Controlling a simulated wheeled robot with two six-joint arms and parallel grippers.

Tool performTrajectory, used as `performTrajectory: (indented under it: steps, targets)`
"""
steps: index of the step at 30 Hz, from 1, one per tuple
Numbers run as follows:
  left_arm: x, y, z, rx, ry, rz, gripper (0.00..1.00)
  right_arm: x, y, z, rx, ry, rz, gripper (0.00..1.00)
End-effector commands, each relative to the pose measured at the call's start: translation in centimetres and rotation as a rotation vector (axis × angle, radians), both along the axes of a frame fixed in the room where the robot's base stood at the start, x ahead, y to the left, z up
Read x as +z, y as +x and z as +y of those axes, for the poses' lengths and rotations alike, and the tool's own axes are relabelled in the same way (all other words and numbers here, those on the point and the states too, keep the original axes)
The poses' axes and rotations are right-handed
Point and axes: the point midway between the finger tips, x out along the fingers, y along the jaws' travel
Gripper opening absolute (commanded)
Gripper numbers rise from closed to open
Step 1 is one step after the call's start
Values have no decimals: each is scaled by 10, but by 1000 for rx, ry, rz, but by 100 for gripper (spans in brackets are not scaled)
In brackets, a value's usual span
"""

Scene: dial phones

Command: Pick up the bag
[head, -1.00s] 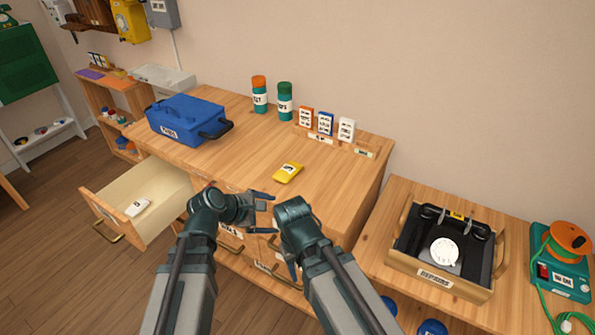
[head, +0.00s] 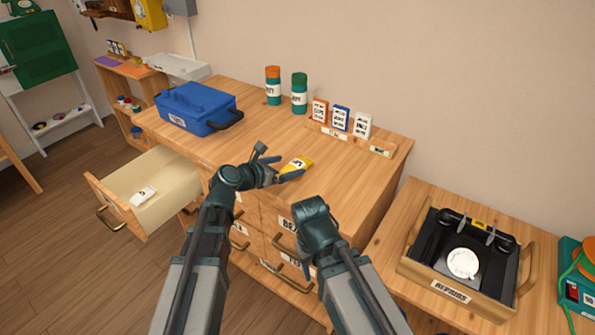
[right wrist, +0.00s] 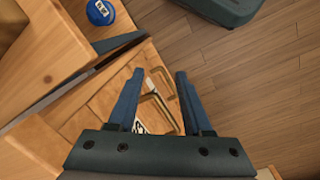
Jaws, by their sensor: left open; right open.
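A white packet (head: 143,195) lies in the open drawer (head: 170,184). My right gripper is low in front of the cabinet and mostly hidden behind its own wrist in the head view. In the right wrist view the right gripper (right wrist: 158,78) is open and empty, in front of drawer handles.
A blue toolbox (head: 196,107), two canisters (head: 299,94) and a row of small cards (head: 341,117) stand on the cabinet top. A wooden tray (head: 459,287) holding a dark telephone sits on the lower table at right. The front of the cabinet top is mostly clear.

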Motion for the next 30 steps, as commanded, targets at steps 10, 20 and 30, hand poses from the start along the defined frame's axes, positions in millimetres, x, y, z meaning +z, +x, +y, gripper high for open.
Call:
performTrajectory:
  steps: [10, 20, 30]
  targets:
    - [-9, 16, -15, 0, 1, 0, 100, -9, 0, 0, 0, 0, 0, 50]
    - [-17, 33, -33, -2, 1, 1, 100, -17, 0, 0, 0, 0, 0, 50]
    - [-26, 50, -50, 0, 1, 0, 100, -25, 0, 0, 0, 0, 0, 50]
